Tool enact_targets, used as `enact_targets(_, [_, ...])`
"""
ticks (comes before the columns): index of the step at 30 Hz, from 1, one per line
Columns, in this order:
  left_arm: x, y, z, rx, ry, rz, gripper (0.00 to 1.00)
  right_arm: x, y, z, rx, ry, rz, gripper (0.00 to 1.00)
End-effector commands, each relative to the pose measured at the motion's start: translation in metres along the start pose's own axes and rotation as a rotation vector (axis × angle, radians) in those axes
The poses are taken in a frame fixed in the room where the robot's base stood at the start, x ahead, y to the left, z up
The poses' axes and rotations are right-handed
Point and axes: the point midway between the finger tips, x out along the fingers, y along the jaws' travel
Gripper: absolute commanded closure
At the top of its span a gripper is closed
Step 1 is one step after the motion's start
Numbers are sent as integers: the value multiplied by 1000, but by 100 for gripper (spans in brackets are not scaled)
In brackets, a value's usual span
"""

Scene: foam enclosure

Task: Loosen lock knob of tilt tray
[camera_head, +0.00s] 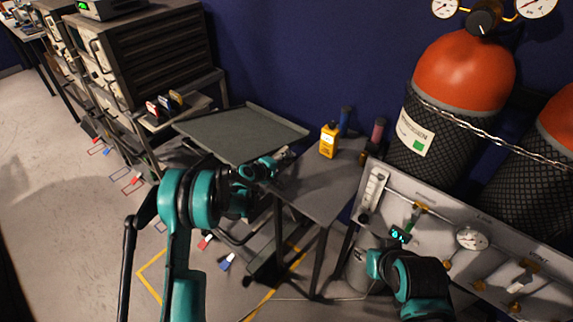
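The tilt tray (236,128) is a flat dark grey-green tray with a raised rim, left of the centre in the head view. It stands tilted beside a grey table. My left gripper (268,168) is at the tray's near right corner, by the left edge of the table. Its fingers are small and dark here, and I cannot tell whether they are open or touch anything. The lock knob cannot be made out; the gripper and arm cover that corner. My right arm (412,280) is at the lower right, in front of the gauge panel; its fingers are not clearly visible.
The grey table (318,182) holds a yellow handheld device (329,140) and small bottles at its back. A gauge panel (440,218) and chained orange-topped cylinders (463,72) stand at the right. A dark equipment rack (150,55) stands at the left. Open floor lies at the lower left.

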Motion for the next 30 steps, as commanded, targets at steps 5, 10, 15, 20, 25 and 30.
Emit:
enact_targets(5, [-1, 0, 0, 0, 0, 0, 44, 0, 0, 0, 0, 0, 0, 60])
enact_targets(10, [-16, 0, -1, -2, 2, 0, 44, 0, 0, 0, 0, 0, 0, 60])
enact_targets(15, [-52, 0, -1, -2, 3, 0, 44, 0, 0, 0, 0, 0, 0, 60])
enact_targets(20, [-86, 0, -1, -2, 2, -1, 44, 0, 0, 0, 0, 0, 0, 60])
enact_targets(25, [-111, 0, 0, -1, 1, 0, 44, 0, 0, 0, 0, 0, 0, 60])
enact_targets(30, [-120, 0, 0, 0, 0, 0, 44, 0, 0, 0, 0, 0, 0, 60])
